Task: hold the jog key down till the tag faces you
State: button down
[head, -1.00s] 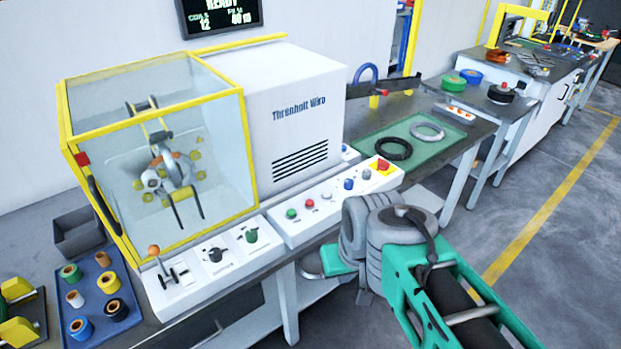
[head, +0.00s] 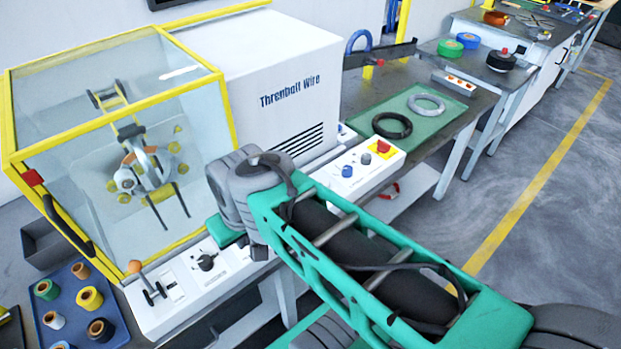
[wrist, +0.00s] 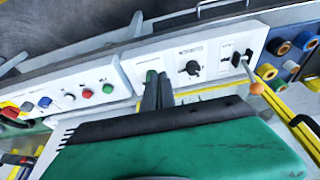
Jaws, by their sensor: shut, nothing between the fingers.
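My gripper (wrist: 158,82) is shut and empty in the wrist view, its dark fingers over the control panel at the green knob (wrist: 151,76); I cannot tell whether they touch it. In the head view my arm hides the fingertips, the green knob and some buttons. The wrist view shows green (wrist: 108,88), red (wrist: 87,93) and blue (wrist: 45,102) buttons; labels are too small to read, so I cannot tell which is the jog key. The coil (head: 143,170) sits on the winding head inside the clear yellow-framed guard (head: 110,120). I cannot make out a tag on it.
A lever with an orange ball (head: 135,267) and a black rotary knob (head: 206,262) stand on the panel. A red emergency button (head: 383,147) is at its right end. A blue tray (head: 60,330) of spools lies at left. A green mat (head: 445,122) holds two rings.

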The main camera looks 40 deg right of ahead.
jog(key=w+d+n+y+p, duration=0.1)
jog(key=w+d+n, duration=0.3)
jog(key=w+d, duration=0.3)
jog(key=n+t+y+p, duration=0.1)
jog(key=n+t+p, duration=0.1)
jog(key=n+t, duration=0.45)
send_over(327, 184)
jog(key=shift+n+g, duration=0.45)
jog(key=shift+f, duration=0.1)
notch_tip(327, 184, down, 8)
jog(key=b, duration=0.4)
jog(key=shift+d, duration=0.1)
jog(key=shift+f+b, duration=0.3)
jog(key=shift+b, duration=0.15)
